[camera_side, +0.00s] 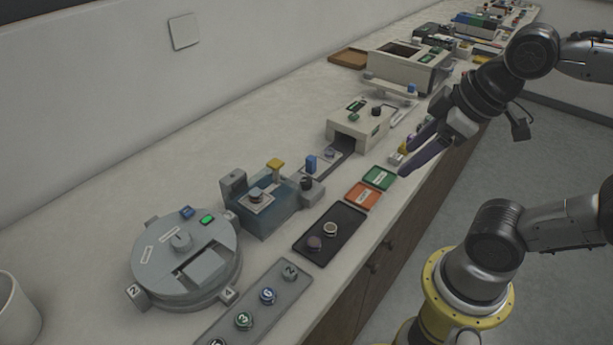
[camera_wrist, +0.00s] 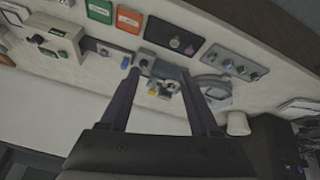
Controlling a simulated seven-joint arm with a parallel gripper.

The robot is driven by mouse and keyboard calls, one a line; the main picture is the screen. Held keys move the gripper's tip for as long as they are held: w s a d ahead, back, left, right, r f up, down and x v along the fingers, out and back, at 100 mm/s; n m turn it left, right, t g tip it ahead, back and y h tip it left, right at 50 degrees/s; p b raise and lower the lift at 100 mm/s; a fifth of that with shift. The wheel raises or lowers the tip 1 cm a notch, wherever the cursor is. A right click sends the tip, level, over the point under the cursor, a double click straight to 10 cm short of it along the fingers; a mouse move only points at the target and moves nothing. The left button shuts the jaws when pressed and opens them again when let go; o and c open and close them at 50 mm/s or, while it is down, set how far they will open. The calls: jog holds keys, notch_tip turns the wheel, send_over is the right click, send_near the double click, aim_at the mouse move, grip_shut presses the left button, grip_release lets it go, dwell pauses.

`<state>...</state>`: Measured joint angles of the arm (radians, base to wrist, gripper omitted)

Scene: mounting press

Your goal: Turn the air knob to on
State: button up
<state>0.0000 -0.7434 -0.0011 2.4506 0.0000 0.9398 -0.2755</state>
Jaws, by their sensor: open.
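No control is legibly marked as the air knob, so I cannot tell which one it is. A blue-grey press-like unit (camera_side: 268,214) carries a black knob (camera_side: 306,184) on its right side and a yellow top piece (camera_side: 275,164). A beige box unit (camera_side: 358,130) farther back has a green knob (camera_side: 354,117) and a dark knob (camera_side: 377,111) on top. My gripper (camera_side: 403,161) is open and empty, above the counter's front edge, right of the green plate. In the wrist view my gripper (camera_wrist: 159,74) points toward the counter, with the blue-grey unit between and beyond the fingers.
A round grey device (camera_side: 160,268) stands at front left, beside a panel of numbered knobs (camera_side: 222,322). A black tray (camera_side: 345,222) holds two round pieces. Green (camera_side: 380,178) and orange (camera_side: 354,199) plates lie near the edge. The counter toward the wall is clear.

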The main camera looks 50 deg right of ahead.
jog(key=w+r+n, duration=0.4)
jog(key=w+n, duration=0.1)
jog(key=n+g, duration=0.5)
jog(key=g, duration=0.1)
send_over(306, 180)
notch_tip(306, 180, down, 9)
notch_tip(306, 180, down, 14)
jog(key=shift+f, duration=0.1)
jog(key=shift+c, duration=0.2)
grip_shut()
